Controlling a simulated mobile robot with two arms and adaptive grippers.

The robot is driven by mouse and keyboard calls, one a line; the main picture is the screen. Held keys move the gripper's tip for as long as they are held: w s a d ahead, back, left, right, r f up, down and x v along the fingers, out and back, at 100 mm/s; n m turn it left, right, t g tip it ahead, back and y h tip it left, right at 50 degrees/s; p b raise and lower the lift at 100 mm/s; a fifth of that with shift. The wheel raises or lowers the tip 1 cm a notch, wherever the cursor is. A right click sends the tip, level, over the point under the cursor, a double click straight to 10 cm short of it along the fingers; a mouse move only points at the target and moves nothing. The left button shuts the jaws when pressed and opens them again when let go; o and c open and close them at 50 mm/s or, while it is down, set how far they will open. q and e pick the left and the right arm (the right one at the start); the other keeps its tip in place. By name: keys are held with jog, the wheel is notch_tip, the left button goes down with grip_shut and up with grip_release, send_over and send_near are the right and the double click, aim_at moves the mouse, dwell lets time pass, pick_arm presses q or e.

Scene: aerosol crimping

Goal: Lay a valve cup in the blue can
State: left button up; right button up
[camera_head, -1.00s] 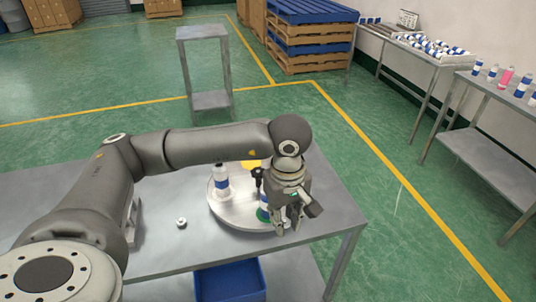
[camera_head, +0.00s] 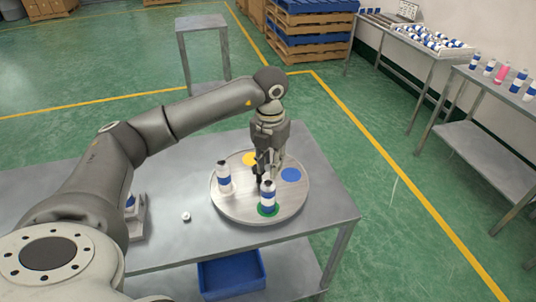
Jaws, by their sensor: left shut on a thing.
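A white can with a blue band (camera_head: 267,197) stands upright on the green spot of the round turntable (camera_head: 228,209). A second such can (camera_head: 224,181) stands upright near the turntable's left edge. A small pale metal piece (camera_head: 186,217), perhaps a valve cup, lies on the table to the left. My left gripper (camera_head: 268,172) points down over the turntable's middle, behind the front can. My right gripper is not in view.
The turntable's blue spot (camera_head: 291,175) is bare, and part of a yellow spot (camera_head: 248,158) shows. A blue bin (camera_head: 232,275) sits below the grey table (camera_head: 165,252). Side tables with more cans stand at the far right.

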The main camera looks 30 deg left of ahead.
aim_at(268, 184)
pick_arm(q)
jog(key=shift+w+a+r+n, duration=0.2)
jog(key=shift+a+n, duration=0.2)
jog(key=shift+n, duration=0.5)
jog(key=shift+a+f, duration=0.1)
jog(key=shift+f, duration=0.25)
jog(key=shift+f+b, duration=1.3)
jog(key=shift+f, duration=0.55)
jog(key=shift+f+b, duration=0.55)
jog(key=shift+f, duration=0.25)
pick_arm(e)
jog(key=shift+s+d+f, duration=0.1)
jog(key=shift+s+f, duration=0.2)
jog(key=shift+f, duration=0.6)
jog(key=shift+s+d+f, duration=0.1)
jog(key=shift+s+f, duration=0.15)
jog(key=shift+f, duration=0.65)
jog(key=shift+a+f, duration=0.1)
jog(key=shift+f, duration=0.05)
pick_arm(q)
jog(key=shift+r, duration=0.1)
jog(key=o, duration=0.7)
